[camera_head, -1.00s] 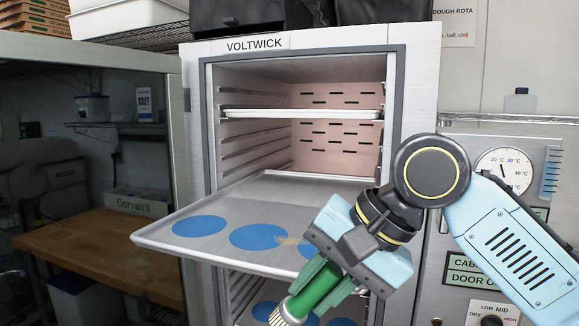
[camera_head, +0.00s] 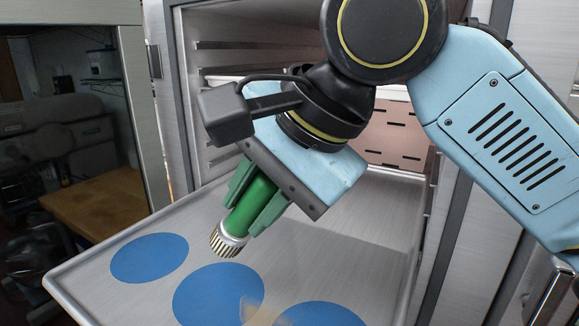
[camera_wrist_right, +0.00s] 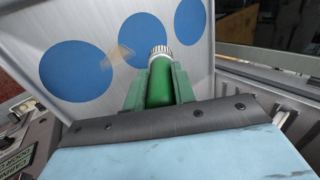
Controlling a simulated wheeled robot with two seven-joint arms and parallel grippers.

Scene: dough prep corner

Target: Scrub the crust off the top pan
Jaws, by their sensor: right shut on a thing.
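The top pan (camera_head: 378,262) is a grey metal sheet pan pulled partly out of the cabinet, with blue discs on it. A small tan crust patch (camera_head: 256,312) overlaps the middle blue disc (camera_head: 212,292); it also shows in the right wrist view (camera_wrist_right: 119,52). My right gripper (camera_head: 255,203) is shut on a green-handled brush (camera_head: 229,238) with a pale, ridged round head. The brush tilts down toward the pan, its head above and behind the crust in the head view. I cannot tell whether the head touches the pan. My left gripper is out of view.
The open cabinet (camera_head: 172,75) has shelf rails on its inner side wall and a slotted pink back wall (camera_head: 390,135). A wooden worktop (camera_head: 95,205) is at the left. Open space lies above the pan's left part.

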